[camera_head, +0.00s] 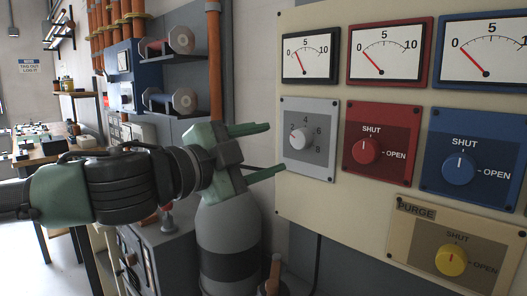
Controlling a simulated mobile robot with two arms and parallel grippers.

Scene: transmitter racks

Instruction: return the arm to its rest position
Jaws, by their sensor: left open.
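My left gripper (276,147) is open, with its two green fingers apart and nothing between them. Its arm comes in from the left. My right gripper is not in view.
Three gauges, black-framed (311,56), red-framed (388,52) and blue-framed (487,50), have needles at the low end. A grey cylinder (230,230) stands below my gripper. Racks and a cluttered table (40,153) are behind on the left.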

